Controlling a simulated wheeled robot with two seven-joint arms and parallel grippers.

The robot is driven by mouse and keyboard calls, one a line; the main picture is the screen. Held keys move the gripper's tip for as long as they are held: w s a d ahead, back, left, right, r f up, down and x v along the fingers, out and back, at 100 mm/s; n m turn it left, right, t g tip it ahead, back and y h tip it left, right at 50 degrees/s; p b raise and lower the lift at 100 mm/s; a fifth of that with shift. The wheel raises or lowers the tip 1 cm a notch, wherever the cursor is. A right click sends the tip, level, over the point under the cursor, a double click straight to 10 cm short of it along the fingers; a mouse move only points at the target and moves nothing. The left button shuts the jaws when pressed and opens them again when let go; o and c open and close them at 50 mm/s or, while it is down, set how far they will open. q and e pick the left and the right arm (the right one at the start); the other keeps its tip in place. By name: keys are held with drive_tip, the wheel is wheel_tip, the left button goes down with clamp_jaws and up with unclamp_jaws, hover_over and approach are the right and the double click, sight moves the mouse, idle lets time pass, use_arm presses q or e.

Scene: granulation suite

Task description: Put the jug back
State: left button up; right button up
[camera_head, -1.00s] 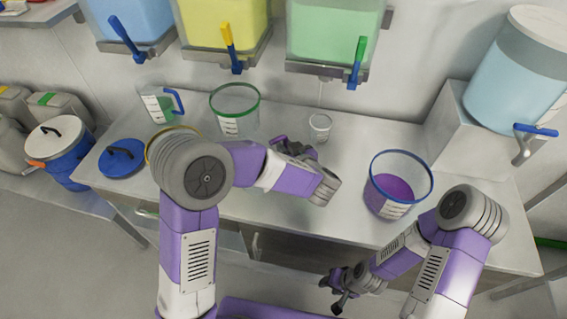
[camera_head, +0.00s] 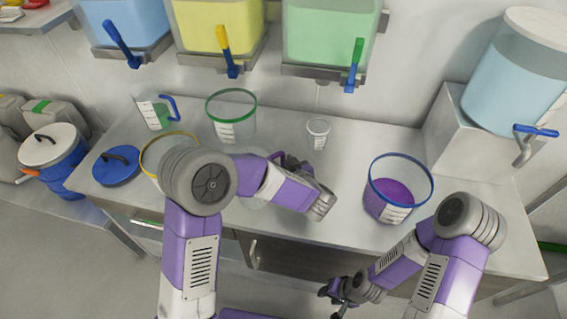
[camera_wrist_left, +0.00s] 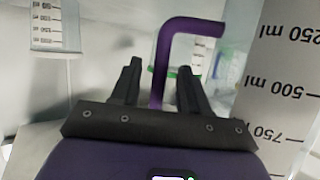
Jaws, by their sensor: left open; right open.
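In the left wrist view, a purple handle (camera_wrist_left: 158,75) rises between the two fingers of my left gripper (camera_wrist_left: 160,88). The fingers are open and apart from the handle; I cannot tell how deep it lies between them. A scale panel with upside-down ml marks (camera_wrist_left: 282,85) fills the right of that view, close to the handle. In the head view my left arm mostly hides this jug and the gripper's fingertips. Another jug, clear with a blue handle (camera_head: 154,112), stands at the back left of the bench. My right gripper (camera_head: 338,300) is open and empty, low in front of the bench.
A green-rimmed beaker (camera_head: 231,117), a small cup (camera_head: 318,132) and a blue-rimmed beaker with purple liquid (camera_head: 396,190) stand on the bench (camera_head: 300,230). A yellow-rimmed vessel (camera_head: 170,143) is partly behind my left arm. Dispensers with taps hang above.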

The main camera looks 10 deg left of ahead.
use_arm(q)
drive_tip(key=shift+s+d+r, duration=0.1)
drive_tip(key=shift+r, duration=0.05)
drive_tip(key=p+v, duration=0.3)
drive_tip(key=v, duration=0.8)
drive_tip(key=shift+s+d+p, duration=0.2)
drive_tip(key=shift+s+p, duration=0.1)
